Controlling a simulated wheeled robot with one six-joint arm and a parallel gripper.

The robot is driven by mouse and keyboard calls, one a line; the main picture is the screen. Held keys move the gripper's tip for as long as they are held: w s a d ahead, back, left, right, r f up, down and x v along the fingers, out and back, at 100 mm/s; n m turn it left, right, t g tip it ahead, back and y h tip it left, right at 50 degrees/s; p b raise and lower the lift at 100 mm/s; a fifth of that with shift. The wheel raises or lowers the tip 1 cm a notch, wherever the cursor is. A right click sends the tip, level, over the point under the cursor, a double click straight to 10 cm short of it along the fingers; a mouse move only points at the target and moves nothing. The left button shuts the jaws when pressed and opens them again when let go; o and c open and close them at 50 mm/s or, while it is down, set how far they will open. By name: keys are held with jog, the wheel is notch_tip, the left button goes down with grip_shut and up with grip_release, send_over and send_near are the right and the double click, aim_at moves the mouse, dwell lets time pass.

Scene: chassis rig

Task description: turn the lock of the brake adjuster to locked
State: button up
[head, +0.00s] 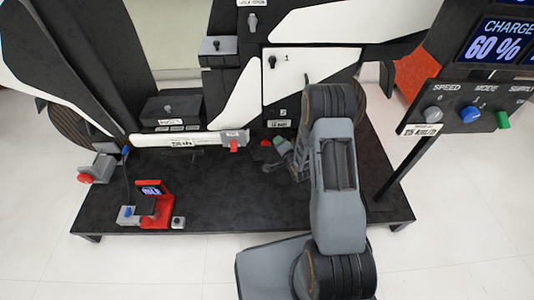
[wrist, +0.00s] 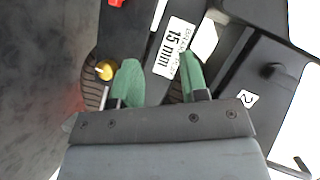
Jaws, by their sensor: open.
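The brake adjuster label (wrist: 175,45), white and marked 15 mm, shows in the wrist view beyond and between my fingertips. It is small in the head view (head: 279,124), on the lower frame of the chassis. A brass-coloured round knob (wrist: 104,70) shows just left of my left fingertip in the wrist view; whether it touches the finger I cannot tell. My gripper (wrist: 160,78) is open with green fingertips and nothing between them. In the head view my gripper (head: 282,149) is low by the frame, partly behind my arm. The lock's setting cannot be made out.
A red-tipped latch (head: 234,144) sits left of my gripper. A red tool with a screen (head: 155,205) stands on the black platform (head: 240,205) at left. A panel with knobs (head: 466,115) stands at right. The front middle of the platform is clear.

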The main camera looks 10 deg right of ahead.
aim_at(267, 145)
jog(key=s+f+m+t+y+b, duration=0.1)
jog(key=s+f+m+t+b, duration=0.25)
jog(key=f, duration=0.65)
jog(key=shift+m, duration=0.45)
jog(key=w+a+b, duration=0.1)
jog(key=w, duration=0.2)
jog(key=w+a+b, duration=0.1)
jog(key=w, duration=0.3)
jog(key=w+a+b, duration=0.1)
jog(key=w+b, duration=0.1)
jog(key=w, duration=0.1)
jog(key=shift+w+f, duration=0.2)
jog(key=shift+w, duration=0.15)
jog(key=shift+w+a+r, duration=0.1)
jog(key=shift+w+a, duration=0.1)
jog(key=shift+w, duration=0.65)
grip_shut()
